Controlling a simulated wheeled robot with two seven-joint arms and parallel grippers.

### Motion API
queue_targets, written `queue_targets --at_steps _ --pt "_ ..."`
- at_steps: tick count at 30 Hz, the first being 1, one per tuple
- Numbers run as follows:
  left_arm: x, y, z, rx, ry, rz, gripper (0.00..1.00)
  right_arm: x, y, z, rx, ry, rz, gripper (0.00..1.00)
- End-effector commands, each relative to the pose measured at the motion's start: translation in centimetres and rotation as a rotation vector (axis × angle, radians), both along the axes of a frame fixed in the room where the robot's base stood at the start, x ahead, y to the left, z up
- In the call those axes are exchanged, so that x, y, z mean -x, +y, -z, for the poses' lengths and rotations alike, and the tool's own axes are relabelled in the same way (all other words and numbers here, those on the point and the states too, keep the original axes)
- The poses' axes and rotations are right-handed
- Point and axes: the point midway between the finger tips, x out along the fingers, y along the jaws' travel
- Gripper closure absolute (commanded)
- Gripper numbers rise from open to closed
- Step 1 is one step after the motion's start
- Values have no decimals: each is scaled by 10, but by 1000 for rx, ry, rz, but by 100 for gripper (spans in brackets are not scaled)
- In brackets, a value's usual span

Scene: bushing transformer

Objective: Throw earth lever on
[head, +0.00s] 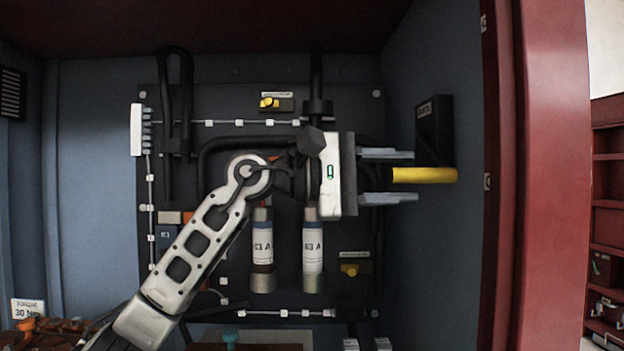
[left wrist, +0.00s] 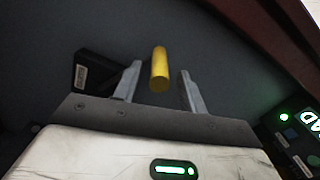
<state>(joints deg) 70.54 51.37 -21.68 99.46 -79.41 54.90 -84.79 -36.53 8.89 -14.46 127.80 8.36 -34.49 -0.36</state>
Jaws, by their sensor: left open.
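The earth lever is a yellow handle (head: 425,175) on a black housing (head: 434,130) fixed to the right wall of the cabinet. The handle points roughly level to the left in the head view. My left gripper (head: 402,175) is open, with one finger above and one below the handle's near end in that view. In the left wrist view the yellow handle (left wrist: 160,70) stands between the two spread fingers, with a gap on both sides. The black housing (left wrist: 92,75) shows at the left there. My right gripper is not in view.
A black back panel (head: 345,110) carries cables, small yellow switches (head: 269,102) and two labelled bushings (head: 312,245). A red door frame (head: 540,180) stands to the right. A dark panel with green lights (left wrist: 295,135) shows at the right of the left wrist view.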

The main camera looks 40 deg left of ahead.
Motion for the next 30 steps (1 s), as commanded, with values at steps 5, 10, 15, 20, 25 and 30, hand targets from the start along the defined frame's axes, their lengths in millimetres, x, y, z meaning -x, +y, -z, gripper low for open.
queue_targets --at_steps 5,10,15,20,25,30 --pt "26 35 3 -2 3 -6 59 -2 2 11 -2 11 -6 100" --pt "52 67 4 -2 3 -7 59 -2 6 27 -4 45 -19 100" --pt "73 92 3 -2 1 -5 59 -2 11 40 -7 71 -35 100" --pt "83 105 2 -1 3 -3 59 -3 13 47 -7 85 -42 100" --pt "87 109 1 -1 2 0 59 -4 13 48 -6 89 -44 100" --pt "87 109 1 -1 2 -1 59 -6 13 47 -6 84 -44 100"
